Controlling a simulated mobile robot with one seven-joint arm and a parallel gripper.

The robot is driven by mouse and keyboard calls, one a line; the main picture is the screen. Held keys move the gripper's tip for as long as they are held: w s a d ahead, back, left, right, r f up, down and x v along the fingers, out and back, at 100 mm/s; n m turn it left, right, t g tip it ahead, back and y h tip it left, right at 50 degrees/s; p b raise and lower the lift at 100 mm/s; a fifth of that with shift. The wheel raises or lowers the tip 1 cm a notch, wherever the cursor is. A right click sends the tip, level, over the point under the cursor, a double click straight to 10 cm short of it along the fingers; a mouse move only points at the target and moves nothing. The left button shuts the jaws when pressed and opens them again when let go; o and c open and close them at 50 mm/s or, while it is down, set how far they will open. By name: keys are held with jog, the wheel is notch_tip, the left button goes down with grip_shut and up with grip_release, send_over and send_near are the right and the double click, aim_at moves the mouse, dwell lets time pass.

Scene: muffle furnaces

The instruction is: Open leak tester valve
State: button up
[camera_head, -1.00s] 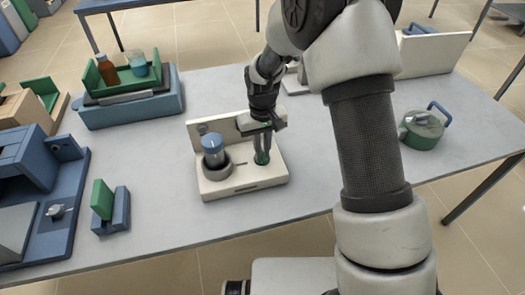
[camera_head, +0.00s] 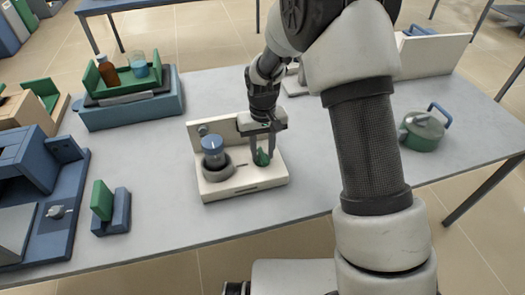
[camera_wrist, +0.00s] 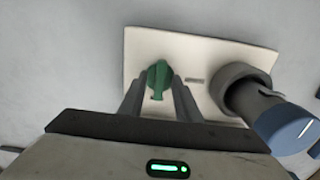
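The leak tester (camera_head: 240,187) is a cream base with a low back panel, standing on the grey table; its base also shows in the wrist view (camera_wrist: 215,50). Its green valve handle (camera_head: 262,158) is on the right of the base, and also appears in the wrist view (camera_wrist: 158,78). My gripper (camera_head: 261,153) points down over the valve with its fingers apart, one on each side of the green handle. In the wrist view my gripper (camera_wrist: 159,84) shows gaps beside the handle's narrow end; contact at the fingertips is unclear.
A blue-capped cylinder (camera_head: 213,147) stands in a grey ring (camera_head: 217,172) close left of my gripper. A green pot (camera_head: 422,132) is at right. A green-and-blue block (camera_head: 112,212) and a blue tray stand (camera_head: 130,110) are at left. The table front is clear.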

aim_at(263, 156)
notch_tip(263, 156, up, 17)
jog(key=p, duration=0.1)
jog(key=shift+r, duration=0.2)
dwell(0.3)
dwell(0.4)
jog(key=s+d+r+m+t+p, duration=0.1)
jog(key=s+d+r+p, duration=0.1)
jog(key=s+d+r, duration=0.45)
jog(key=s+d+r+t+p, duration=0.2)
jog(key=s+r+p, duration=0.1)
jog(key=r, duration=0.6)
jog(key=s+d+r+m+t+p, duration=0.1)
jog(key=s+d+r, duration=0.1)
jog(key=s, duration=0.5)
jog(key=s+d+r+m+t+p, duration=0.1)
jog(key=s+d+r+p, duration=0.1)
jog(key=s+d, duration=0.2)
jog(key=s, duration=0.2)
jog(key=shift+s+r+t, duration=0.3)
jog(key=shift+s, duration=0.1)
